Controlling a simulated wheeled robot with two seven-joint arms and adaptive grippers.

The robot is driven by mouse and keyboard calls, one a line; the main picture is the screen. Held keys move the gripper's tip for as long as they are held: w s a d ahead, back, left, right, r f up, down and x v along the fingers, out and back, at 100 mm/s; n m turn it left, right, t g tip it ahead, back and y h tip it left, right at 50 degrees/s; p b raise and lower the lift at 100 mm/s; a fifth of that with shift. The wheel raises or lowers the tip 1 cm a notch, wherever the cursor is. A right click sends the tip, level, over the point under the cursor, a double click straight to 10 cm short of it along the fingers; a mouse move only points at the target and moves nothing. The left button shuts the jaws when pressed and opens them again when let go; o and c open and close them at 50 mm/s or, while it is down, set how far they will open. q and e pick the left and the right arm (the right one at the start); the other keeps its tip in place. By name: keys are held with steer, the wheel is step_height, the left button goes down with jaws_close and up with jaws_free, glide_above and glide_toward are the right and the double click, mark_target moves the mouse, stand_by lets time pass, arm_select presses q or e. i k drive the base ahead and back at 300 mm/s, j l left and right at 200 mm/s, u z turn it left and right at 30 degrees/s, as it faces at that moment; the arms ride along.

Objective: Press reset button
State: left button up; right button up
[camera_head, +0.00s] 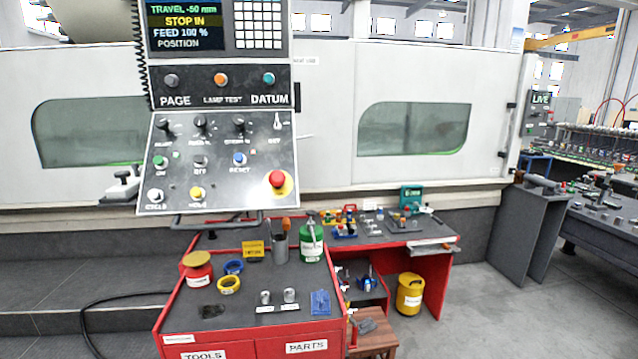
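The blue reset button (239,159) is on the sloped lower panel (222,190) of the machine's control pendant, with a "RESET" label under it. A green button (159,161) and a grey button (200,161) sit to its left in the same row. A yellow button (196,193) and a white button (155,195) are below. A red mushroom button (277,179) on a yellow base is at the lower right of the panel. Neither of my grippers is in view.
A red-framed tool cart (254,331) stands below the pendant, carrying a green bottle (311,240), a red jar (198,269) and tape rolls. A red bench (440,246) is behind it. A yellow canister (409,294) and a wooden stool (374,338) stand on the floor.

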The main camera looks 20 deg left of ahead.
mark_target(238, 157)
steer(key=u, duration=1.4)
